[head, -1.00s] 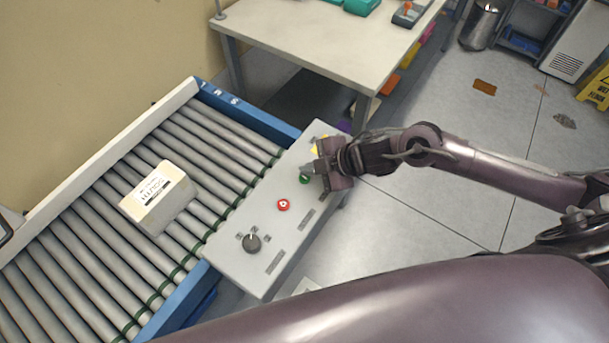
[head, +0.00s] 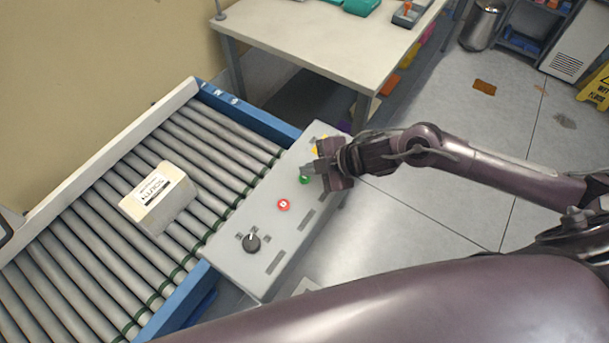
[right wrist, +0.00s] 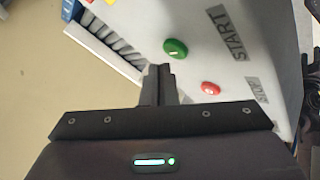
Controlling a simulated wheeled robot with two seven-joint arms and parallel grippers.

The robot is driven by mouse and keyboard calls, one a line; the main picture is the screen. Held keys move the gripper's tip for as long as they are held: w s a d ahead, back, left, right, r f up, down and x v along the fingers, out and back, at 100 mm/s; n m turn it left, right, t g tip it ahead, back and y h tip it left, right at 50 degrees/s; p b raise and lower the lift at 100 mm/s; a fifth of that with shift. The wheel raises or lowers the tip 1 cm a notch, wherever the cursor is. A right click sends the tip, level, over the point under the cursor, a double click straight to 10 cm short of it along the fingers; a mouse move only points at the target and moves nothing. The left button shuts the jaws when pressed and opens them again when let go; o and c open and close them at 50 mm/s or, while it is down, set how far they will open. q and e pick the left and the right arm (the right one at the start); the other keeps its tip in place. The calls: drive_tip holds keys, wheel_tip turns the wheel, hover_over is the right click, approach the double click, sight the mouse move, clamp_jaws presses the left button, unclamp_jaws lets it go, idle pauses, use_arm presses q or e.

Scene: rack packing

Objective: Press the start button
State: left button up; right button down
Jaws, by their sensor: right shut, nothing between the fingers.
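The green start button (head: 305,179) is on the grey control panel (head: 262,268) beside the conveyor. In the right wrist view the green button (right wrist: 175,48) shows whole, with a START label (right wrist: 229,35) to its right. The red button (head: 284,205) is lower left of it on the panel and also shows in the right wrist view (right wrist: 211,88). My right gripper (head: 307,168) is shut and empty, its tips over the panel just beside the green button. In the right wrist view its fingers (right wrist: 158,72) end short of the button; contact is not visible. My left gripper is not in view.
A black knob (head: 252,243) sits at the panel's near end, and a yellow part (head: 319,148) at its far end behind my gripper. A labelled box (head: 158,198) rests on the roller conveyor (head: 80,232). A table (head: 330,45) stands behind.

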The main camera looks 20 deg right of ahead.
sight(310, 179)
drive_tip(key=shift+f, duration=0.15)
idle(0.3)
drive_tip(key=shift+f, duration=0.3)
drive_tip(key=shift+f+b, duration=0.4)
drive_tip(key=shift+b, duration=0.05)
idle(0.4)
idle(0.4)
drive_tip(key=shift+r+p, duration=0.8)
drive_tip(key=shift+p, duration=0.05)
wheel_tip(310, 179, up, 5)
drive_tip(key=p, duration=0.5)
drive_tip(key=shift+r, duration=0.1)
